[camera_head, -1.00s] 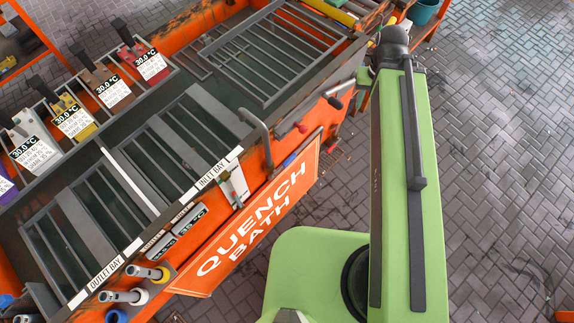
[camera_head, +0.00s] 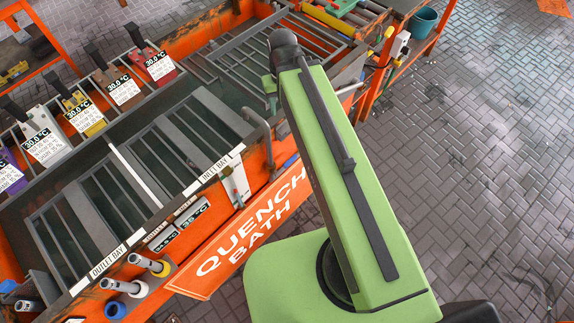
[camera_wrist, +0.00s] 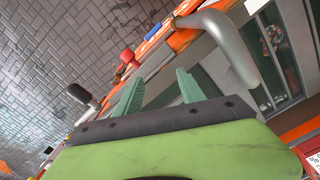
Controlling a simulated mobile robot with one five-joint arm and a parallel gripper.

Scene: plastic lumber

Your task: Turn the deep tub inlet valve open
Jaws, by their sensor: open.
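Valve-like handles sit along the orange tub's side in the wrist view: a red knob (camera_wrist: 127,56) and a black-ended lever (camera_wrist: 80,93). I cannot tell which is the deep tub inlet valve. In the head view my arm hides this part of the tub side. My gripper (camera_wrist: 160,92) is open and empty, its two green fingers apart. The red knob shows just beyond the left finger, with a gap I cannot judge. A grey bent pipe (camera_wrist: 232,45) rises right of the fingers; it also shows in the head view (camera_head: 258,128), left of my arm's end.
The orange quench bath (camera_head: 290,188) has slatted racks and a sign on its front. Several labelled tags (camera_head: 122,88) line its far edge. Capped pipes (camera_head: 145,265) stick out at the lower left. A teal bucket (camera_head: 424,20) stands at top right. The brick floor at right is clear.

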